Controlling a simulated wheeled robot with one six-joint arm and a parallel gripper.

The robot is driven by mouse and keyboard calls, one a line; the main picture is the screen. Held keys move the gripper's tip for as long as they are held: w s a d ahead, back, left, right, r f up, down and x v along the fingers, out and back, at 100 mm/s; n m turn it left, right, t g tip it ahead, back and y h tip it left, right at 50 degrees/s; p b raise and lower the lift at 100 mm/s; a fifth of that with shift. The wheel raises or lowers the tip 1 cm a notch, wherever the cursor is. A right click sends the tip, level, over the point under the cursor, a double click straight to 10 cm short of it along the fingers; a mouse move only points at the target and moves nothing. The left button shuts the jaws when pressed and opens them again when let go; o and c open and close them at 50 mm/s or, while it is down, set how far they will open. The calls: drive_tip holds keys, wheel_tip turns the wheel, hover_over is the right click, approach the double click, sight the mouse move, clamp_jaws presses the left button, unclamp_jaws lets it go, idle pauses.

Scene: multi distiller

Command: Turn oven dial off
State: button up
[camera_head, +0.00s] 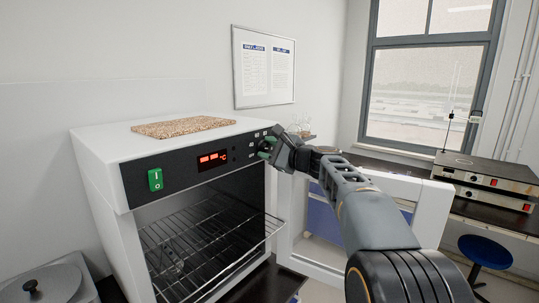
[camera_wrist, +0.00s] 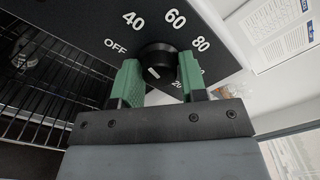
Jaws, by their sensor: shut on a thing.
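The white oven (camera_head: 97,165) stands at the left with a black control panel and an open front. Its black dial (camera_wrist: 157,56) shows in the wrist view between my green fingertips. Printed marks OFF, 40, 60 and 80 ring the dial, and more numbers are partly hidden by the right finger. A white mark is on the dial's lower left part, below OFF. My gripper (camera_wrist: 158,72) is shut on the dial, one finger on each side. In the head view my gripper (camera_head: 269,146) is at the panel's right end and hides the dial.
The oven door (camera_head: 430,213) hangs open to the right, beneath my arm. Wire racks (camera_head: 205,240) sit inside the oven. A green power switch (camera_head: 155,179) and red display (camera_head: 213,159) are on the panel. A speckled board (camera_head: 183,127) lies on top.

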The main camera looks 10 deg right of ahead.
drive_tip(key=n+b, duration=0.3)
drive_tip(key=shift+f+b, duration=0.15)
drive_tip(key=shift+b, duration=0.25)
drive_tip(key=shift+r+n+b, duration=0.15)
drive_tip(key=shift+n+b, duration=0.7)
drive_tip(key=shift+n, duration=0.2)
drive_tip(key=shift+r+n+b, duration=0.1)
drive_tip(key=shift+n+b, duration=0.7)
drive_tip(key=shift+n, duration=0.25)
drive_tip(key=shift+r+n, duration=0.1)
drive_tip(key=shift+n, duration=0.2)
drive_tip(key=o, duration=0.8)
drive_tip(key=shift+o, duration=0.2)
drive_tip(key=shift+d, duration=0.1)
drive_tip(key=shift+s+d+f+b, duration=0.2)
drive_tip(key=shift+s+d+b, duration=0.05)
drive_tip(key=shift+s+b, duration=0.1)
drive_tip(key=b+v, duration=0.3)
drive_tip(key=v, duration=0.9)
drive_tip(key=shift+s+d, duration=0.15)
drive_tip(key=shift+s, duration=0.2)
drive_tip(key=shift+r, duration=0.1)
